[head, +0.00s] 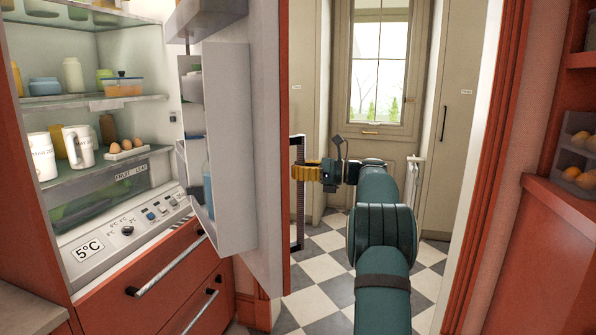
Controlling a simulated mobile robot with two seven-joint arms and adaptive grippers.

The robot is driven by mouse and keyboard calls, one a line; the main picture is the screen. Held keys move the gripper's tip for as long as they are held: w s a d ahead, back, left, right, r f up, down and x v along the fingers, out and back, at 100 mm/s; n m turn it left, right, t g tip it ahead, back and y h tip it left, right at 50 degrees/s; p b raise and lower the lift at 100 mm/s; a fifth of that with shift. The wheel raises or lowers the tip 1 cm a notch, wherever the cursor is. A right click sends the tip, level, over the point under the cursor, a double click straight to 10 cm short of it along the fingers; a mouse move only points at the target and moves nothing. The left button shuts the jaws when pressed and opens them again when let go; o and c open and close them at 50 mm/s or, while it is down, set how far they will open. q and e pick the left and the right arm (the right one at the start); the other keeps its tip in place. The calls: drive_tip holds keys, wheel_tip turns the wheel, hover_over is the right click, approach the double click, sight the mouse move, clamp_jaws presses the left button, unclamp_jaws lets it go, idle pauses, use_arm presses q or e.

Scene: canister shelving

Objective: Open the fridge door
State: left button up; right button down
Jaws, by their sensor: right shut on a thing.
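The fridge door (265,120) stands wide open, swung out to the right of the fridge (120,215). Its inner side, with white door shelves (225,150), faces me. A tall upright handle (297,220) shows just past the door's right edge, on its outer side. My right gripper (307,172), with yellow fingertips, is shut on the handle at about mid-height. The fingers partly cover the handle. My left gripper is out of view.
Glass shelves inside the fridge hold white mugs (78,147), eggs (126,146) and jars. Red drawers (165,285) sit below. Beyond the door is a checkered floor (330,240) and a window (378,70). A red shelf unit (560,205) stands at right.

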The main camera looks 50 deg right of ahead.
drive_tip(key=shift+s+d+f, duration=0.15)
drive_tip(key=shift+f, duration=0.1)
drive_tip(key=c, duration=1.2)
unclamp_jaws()
drive_tip(key=o, duration=0.4)
drive_tip(key=shift+s+r, duration=0.15)
drive_tip(key=shift+s, duration=0.1)
drive_tip(key=v, duration=1.1)
drive_tip(key=shift+s+d, duration=0.2)
drive_tip(key=shift+s, duration=0.15)
